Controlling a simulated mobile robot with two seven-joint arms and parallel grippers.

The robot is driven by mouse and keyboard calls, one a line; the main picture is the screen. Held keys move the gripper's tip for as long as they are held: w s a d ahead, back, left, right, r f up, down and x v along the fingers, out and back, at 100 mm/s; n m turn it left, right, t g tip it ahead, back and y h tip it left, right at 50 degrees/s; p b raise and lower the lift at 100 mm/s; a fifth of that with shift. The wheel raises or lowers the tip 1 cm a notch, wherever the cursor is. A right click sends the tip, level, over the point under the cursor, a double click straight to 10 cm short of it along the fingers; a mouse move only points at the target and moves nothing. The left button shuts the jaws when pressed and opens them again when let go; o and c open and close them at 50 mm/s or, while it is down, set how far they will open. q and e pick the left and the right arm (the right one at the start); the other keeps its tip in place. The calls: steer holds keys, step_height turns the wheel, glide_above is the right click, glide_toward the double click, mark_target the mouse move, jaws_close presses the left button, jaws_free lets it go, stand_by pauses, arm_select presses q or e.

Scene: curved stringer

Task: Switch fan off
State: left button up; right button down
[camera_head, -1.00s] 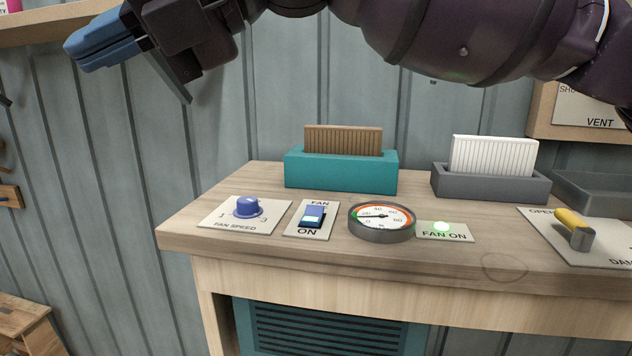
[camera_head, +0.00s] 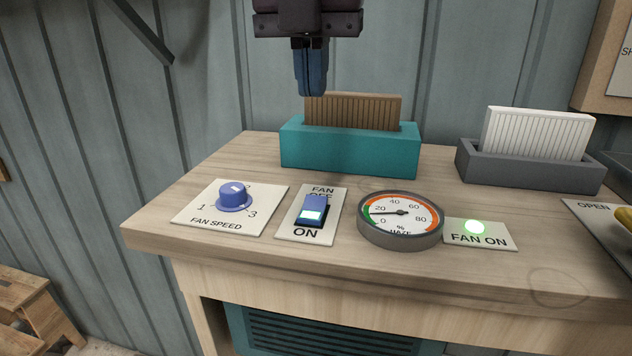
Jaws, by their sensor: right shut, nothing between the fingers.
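The fan switch (camera_head: 313,212) is a blue rocker on a pale plate marked FAN OFF above and ON below. Its lower ON end shows a lit pale patch. The FAN ON lamp (camera_head: 475,227) glows green on its small plate to the right. My right gripper (camera_head: 311,92) comes down from the top of the view, with blue fingers shut and pointing down. It is above and behind the switch, apart from it, in front of the left part of the brown filter. My left gripper is not in view.
A blue fan speed knob (camera_head: 235,196) stands left of the switch, and a round haze gauge (camera_head: 400,217) stands close on its right. A teal holder (camera_head: 350,150) with a brown filter (camera_head: 354,111) and a grey holder (camera_head: 530,168) with a white filter stand behind.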

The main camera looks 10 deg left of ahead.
steer(key=p, duration=0.2)
glide_toward(316, 201)
steer(key=f, duration=0.6)
steer(key=shift+w, duration=0.4)
steer(key=shift+w+f+p, duration=0.1)
steer(key=shift+f+p, duration=0.2)
steer(key=shift+f, duration=0.4)
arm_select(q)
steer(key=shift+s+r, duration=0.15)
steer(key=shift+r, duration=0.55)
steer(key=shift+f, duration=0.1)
arm_select(e)
steer(key=shift+f, duration=0.1)
